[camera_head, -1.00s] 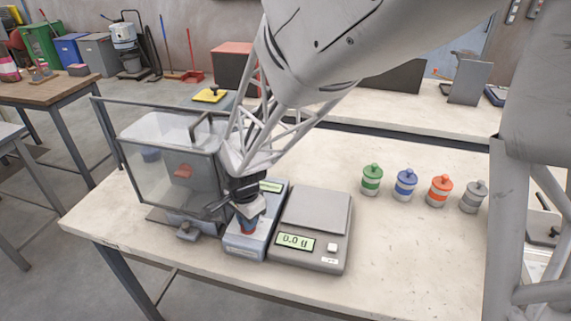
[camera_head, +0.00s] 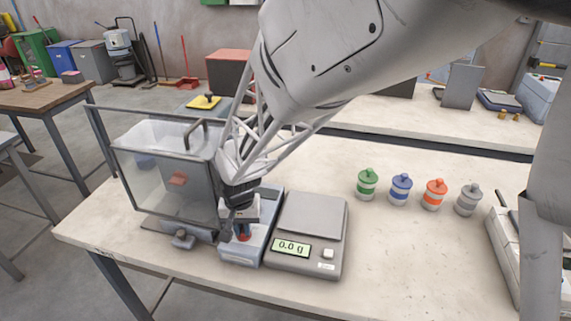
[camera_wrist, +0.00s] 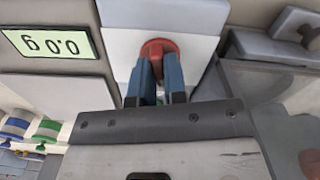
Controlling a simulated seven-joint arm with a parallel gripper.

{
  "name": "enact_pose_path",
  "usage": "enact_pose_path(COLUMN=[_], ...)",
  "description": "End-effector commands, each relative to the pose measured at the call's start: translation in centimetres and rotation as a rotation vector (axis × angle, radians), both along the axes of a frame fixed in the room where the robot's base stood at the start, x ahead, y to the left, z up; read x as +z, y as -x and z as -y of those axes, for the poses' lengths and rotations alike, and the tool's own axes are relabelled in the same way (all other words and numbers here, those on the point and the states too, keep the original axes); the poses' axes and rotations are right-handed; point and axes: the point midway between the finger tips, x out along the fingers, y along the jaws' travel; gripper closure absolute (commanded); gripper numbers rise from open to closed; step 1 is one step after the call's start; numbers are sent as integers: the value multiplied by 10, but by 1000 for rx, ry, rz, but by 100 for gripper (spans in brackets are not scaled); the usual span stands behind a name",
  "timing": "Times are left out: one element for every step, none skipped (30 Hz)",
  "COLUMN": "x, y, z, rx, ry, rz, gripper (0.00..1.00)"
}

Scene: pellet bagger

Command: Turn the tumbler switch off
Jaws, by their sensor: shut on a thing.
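The tumbler switch has a red knob (camera_head: 242,234) on the front part of a light grey-blue control box (camera_head: 258,238) on the bench. In the wrist view, the red knob (camera_wrist: 158,47) stands against a white panel. My gripper (camera_head: 239,226) is over the box, and its two blue fingers (camera_wrist: 160,72) are shut on the red knob, one on each side. The fingers hide part of the knob, so I cannot tell which position the switch is in.
A transparent-walled hopper (camera_head: 150,185) with a handle stands close on the left. A scale (camera_head: 312,215) reading 0.0 g sits directly right of the box. Green (camera_head: 367,184), blue (camera_head: 400,189), orange (camera_head: 433,194) and grey (camera_head: 467,199) lidded jars stand further right.

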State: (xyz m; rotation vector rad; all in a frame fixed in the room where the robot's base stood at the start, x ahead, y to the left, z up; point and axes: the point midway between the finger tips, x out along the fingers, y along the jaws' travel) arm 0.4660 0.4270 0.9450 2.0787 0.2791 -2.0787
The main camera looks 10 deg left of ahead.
Motion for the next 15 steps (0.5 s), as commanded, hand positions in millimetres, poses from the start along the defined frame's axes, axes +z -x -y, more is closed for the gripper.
enact_pose_path(x=[1,1,1,1,1,1,1,1,1,1,1,1,1,1,1], y=[0,0,0,0,0,0,0,0,0,0,0,0,0,0,0], z=[0,0,0,0,0,0,0,0,0,0,0,0,0,0,0], rx=[36,59,89,110,129,153,171,185,204,215,227,239,246,253,261], ry=[0,-1,-1,-1,-1,0,0,0,0,0,0,0,0,0,0], rz=[1,1,1,1,1,1,1,1,1,1,1,1,1,1,1], gripper=[100,100,100,100,100,100,100,100,100,100,100,100,100,100,100])
